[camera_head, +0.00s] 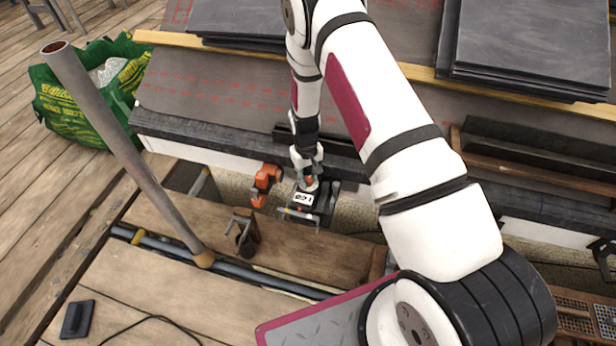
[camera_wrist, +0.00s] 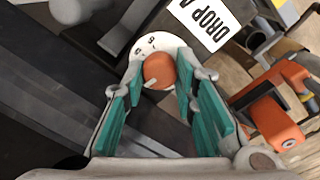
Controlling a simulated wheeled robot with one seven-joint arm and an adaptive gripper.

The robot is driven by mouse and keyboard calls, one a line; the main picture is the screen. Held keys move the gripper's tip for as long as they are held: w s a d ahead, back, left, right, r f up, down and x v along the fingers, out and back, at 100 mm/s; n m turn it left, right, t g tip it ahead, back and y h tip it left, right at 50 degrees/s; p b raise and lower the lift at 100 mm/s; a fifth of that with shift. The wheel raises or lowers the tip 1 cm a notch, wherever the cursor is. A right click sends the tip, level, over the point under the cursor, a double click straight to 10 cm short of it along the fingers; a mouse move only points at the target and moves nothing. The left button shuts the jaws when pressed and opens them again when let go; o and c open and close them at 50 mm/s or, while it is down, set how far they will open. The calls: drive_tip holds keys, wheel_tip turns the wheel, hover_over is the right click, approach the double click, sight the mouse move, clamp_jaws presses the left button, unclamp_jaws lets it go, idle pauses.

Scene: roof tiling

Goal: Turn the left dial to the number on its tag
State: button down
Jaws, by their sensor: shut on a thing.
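An orange dial knob (camera_wrist: 159,70) sits on a round white dial face (camera_wrist: 152,44) in the wrist view. Small marks show on the face, but the pointer's reading is too small to tell. My gripper (camera_wrist: 161,77) has its teal-padded fingers on both sides of the knob, shut on it. In the head view my gripper (camera_head: 308,176) reaches down to the knob on a dark box. I cannot tell whether this is the left dial.
An orange tool (camera_head: 265,185) stands just left of the box. A dark holder (camera_head: 243,234) is on the plank in front. A grey pipe (camera_head: 125,150) leans at left beside a green bag (camera_head: 85,90). Dark slates (camera_head: 535,45) are stacked on the roof behind.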

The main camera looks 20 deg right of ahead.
sight(307, 178)
drive_tip(key=m, duration=0.5)
drive_tip(key=shift+b, duration=0.35)
drive_tip(key=shift+m, duration=0.4)
drive_tip(key=c, duration=1.6)
unclamp_jaws()
drive_tip(key=r, duration=1.2)
drive_tip(key=shift+w+a, duration=0.1)
drive_tip(key=shift+a, duration=0.1)
